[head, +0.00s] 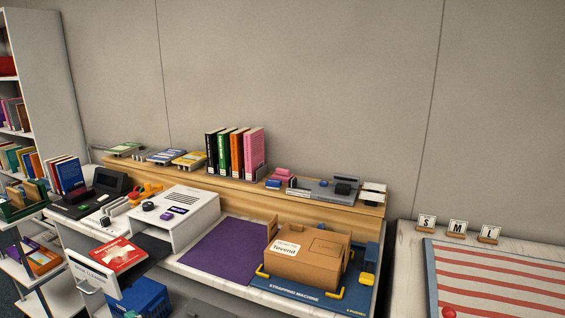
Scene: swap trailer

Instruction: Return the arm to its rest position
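Neither of my grippers shows in the head view, and no arm can be made out. A cardboard box (305,258) with a white label sits on the blue strapping machine board (283,291), on the right part of the counter. A purple mat (222,252) lies flat to its left. A white machine (178,216) stands left of the mat.
A wooden shelf (225,186) behind the counter holds several upright books (235,152). An open drawer (92,277) juts out at front left, with a blue crate (140,298) below. A striped table (500,280) with S, M, L signs stands right.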

